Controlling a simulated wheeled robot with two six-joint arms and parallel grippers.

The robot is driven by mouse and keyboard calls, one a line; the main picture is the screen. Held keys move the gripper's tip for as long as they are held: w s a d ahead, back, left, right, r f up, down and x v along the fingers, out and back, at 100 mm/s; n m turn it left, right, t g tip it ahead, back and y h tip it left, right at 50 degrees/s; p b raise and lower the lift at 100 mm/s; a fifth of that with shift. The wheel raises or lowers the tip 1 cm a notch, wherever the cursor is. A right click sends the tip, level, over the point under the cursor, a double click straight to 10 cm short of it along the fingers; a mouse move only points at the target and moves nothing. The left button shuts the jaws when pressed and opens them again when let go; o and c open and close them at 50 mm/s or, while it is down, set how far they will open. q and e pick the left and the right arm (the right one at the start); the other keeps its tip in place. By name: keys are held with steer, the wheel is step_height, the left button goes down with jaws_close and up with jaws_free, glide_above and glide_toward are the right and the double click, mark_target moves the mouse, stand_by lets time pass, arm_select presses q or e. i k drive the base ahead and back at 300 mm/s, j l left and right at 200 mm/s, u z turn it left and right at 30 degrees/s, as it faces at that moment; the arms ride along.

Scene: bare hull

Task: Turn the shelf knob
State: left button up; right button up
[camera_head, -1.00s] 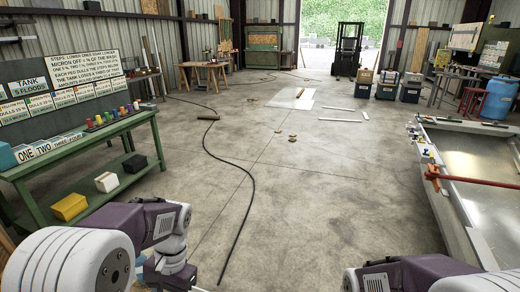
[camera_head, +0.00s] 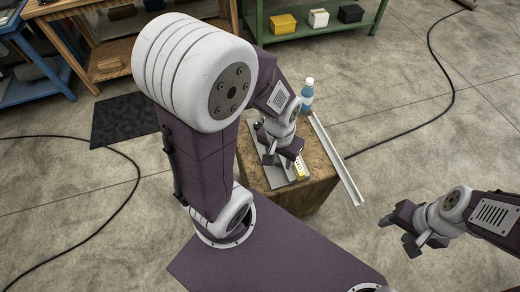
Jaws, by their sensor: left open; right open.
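My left gripper (camera_head: 281,158) hangs open just above a grey metal plate (camera_head: 268,174) on a wooden block (camera_head: 312,190). No shelf knob shows clearly, and my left gripper hides part of the plate. My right gripper (camera_head: 410,238) is open and empty over bare floor, to the right of the block.
A blue bottle (camera_head: 306,97) stands by the block's far edge. A long metal rail (camera_head: 337,160) runs along the block's right side. A green shelf (camera_head: 292,32) with several boxes is at the back. Black cables (camera_head: 405,131) cross the floor.

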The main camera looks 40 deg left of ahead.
mark_target(257, 126)
steer(key=j+u, duration=0.15)
steer(key=u, duration=0.8)
steer(key=k+j+z, duration=0.15)
steer(key=k+j, duration=0.1)
